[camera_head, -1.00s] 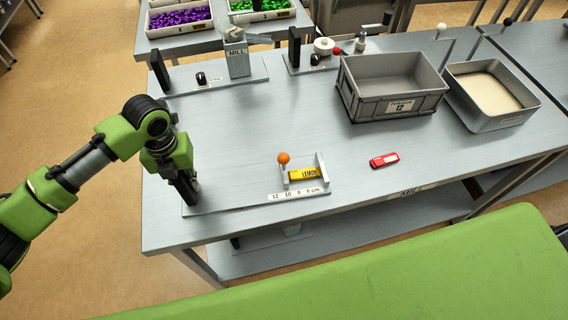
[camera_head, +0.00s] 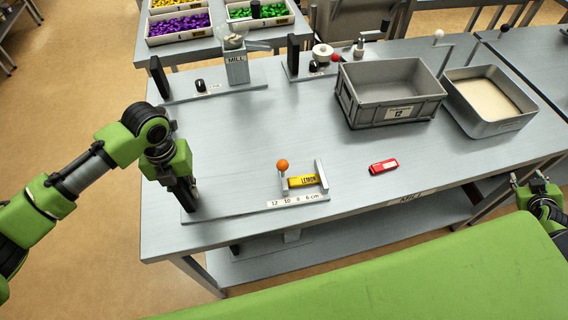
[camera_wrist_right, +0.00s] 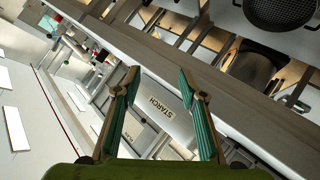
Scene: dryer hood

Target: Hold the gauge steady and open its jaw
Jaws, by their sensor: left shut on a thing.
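The gauge is a flat grey plate (camera_head: 240,204) with a scale strip reading 12, 10, 8, 6 cm, near the front left of the table. An orange ball knob (camera_head: 282,164) tops its sliding jaw, and an upright end jaw (camera_head: 321,176) stands to the right. A yellow block marked LEMON (camera_head: 302,181) lies between the two jaws. My left gripper (camera_head: 184,192) points down at the plate's left end, shut on the gauge's dark upright handle, which it partly hides. My right gripper (camera_head: 530,186) is at the far right, off the table, open and empty; its spread fingers show in the right wrist view (camera_wrist_right: 158,82).
A red block (camera_head: 383,167) lies right of the gauge. A grey crate (camera_head: 392,113) and a tray of pale powder (camera_head: 492,126) stand behind it. The mill (camera_head: 236,70) stands at the back left. The table between gauge and mill is clear.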

